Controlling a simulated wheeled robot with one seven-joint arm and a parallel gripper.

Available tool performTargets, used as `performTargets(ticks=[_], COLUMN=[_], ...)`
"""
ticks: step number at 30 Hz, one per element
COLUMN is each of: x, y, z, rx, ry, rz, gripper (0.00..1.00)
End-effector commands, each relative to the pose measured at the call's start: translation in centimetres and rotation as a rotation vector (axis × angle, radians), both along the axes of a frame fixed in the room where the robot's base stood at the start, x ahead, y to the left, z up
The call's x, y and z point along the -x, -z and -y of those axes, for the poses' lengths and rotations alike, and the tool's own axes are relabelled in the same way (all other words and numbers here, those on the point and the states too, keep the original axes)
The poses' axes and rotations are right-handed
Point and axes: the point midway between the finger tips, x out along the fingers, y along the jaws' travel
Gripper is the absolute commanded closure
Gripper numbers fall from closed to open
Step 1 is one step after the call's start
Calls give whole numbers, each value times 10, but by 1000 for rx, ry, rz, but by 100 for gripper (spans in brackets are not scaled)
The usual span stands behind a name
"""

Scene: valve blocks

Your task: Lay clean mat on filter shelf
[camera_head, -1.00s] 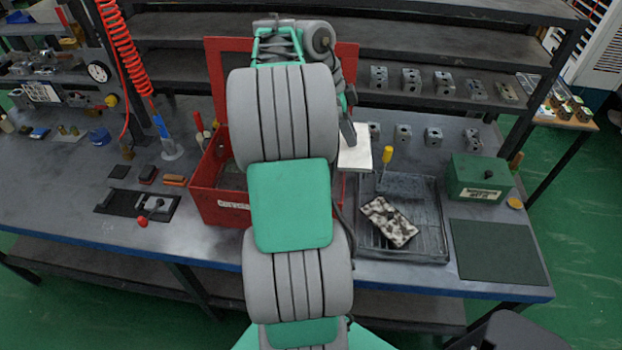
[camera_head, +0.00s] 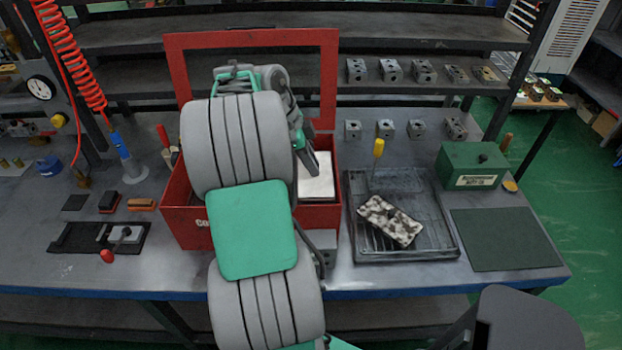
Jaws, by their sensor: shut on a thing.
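The clean mat (camera_head: 317,184) is a white, flat square. It shows over the right part of the open red box (camera_head: 320,216), inside the box's outline. My gripper (camera_head: 310,168) is at its upper left edge and is shut on it; my arm hides part of the grip. I cannot tell whether the mat touches anything below it. No filter shelf can be made out for sure; my arm hides much of the box's inside. A dirty, blotched mat (camera_head: 376,212) lies on a dark ribbed tray (camera_head: 443,240) right of the box.
The box's red frame (camera_head: 328,80) stands upright behind it. A yellow-handled tool (camera_head: 378,149) stands at the tray. A green box (camera_head: 473,165) and a bare dark green pad (camera_head: 505,240) are at the right. Metal valve blocks (camera_head: 388,129) line the back.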

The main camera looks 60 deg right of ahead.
Motion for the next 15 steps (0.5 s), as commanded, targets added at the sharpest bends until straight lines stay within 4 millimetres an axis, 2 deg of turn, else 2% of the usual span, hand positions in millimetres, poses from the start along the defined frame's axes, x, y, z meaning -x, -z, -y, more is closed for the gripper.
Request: performTargets(ticks=[3,6,15], x=[1,1,0], y=[22,35,39], z=[-1,0,0], rx=[-4,-1,-1], ry=[1,2,2], rz=[-2,-1,1], gripper=[100,100,100])
